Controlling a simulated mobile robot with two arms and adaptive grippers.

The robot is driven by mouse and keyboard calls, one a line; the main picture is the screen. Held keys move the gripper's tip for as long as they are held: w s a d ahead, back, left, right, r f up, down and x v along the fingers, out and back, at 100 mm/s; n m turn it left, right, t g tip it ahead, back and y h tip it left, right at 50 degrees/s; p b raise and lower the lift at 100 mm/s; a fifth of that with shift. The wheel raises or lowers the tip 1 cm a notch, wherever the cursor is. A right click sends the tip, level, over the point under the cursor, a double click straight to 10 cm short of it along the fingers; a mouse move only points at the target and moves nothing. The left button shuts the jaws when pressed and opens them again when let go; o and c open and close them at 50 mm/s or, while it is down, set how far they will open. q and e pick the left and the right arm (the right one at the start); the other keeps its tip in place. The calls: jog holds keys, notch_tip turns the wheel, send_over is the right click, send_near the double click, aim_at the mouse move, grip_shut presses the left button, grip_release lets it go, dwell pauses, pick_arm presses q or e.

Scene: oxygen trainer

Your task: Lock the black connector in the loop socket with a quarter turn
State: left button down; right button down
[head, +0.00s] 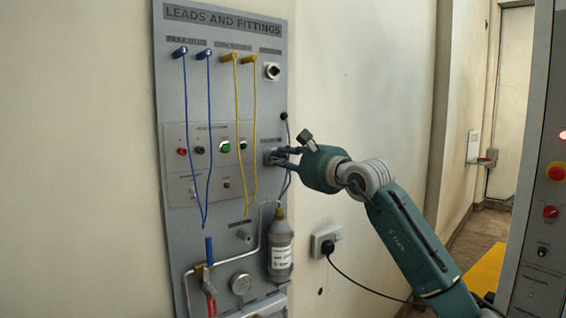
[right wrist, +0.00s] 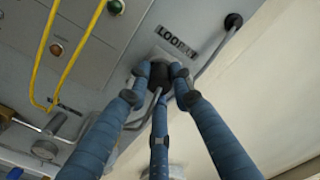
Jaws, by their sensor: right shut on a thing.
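The black connector (right wrist: 160,74) sits at the loop socket, whose plate (right wrist: 148,62) is on the grey panel under a label that reads in part "LOOP". My right gripper (right wrist: 160,88) is shut on the connector, with its blue fingers around it. In the head view my right gripper (head: 283,158) reaches the panel's right edge from the right, and its fingers hide most of the connector. A grey cable (right wrist: 205,55) runs from a black end on the panel down to the connector area. I cannot tell how far the connector is turned. My left gripper is not in view.
Blue leads (head: 186,110) and yellow leads (head: 250,110) hang on the panel (head: 220,20) left of my gripper. A grey bottle (head: 280,250) and pipes are below. A wall outlet (head: 326,241) with a black plug is at the lower right. Bare wall lies right of the panel.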

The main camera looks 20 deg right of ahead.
jog(key=shift+m, duration=0.8)
jog(key=shift+m+b, duration=0.4)
jog(key=shift+m, duration=0.8)
jog(key=c, duration=1.4)
grip_release()
jog(key=shift+c, duration=0.2)
jog(key=v, duration=1.2)
jog(key=shift+a, duration=0.1)
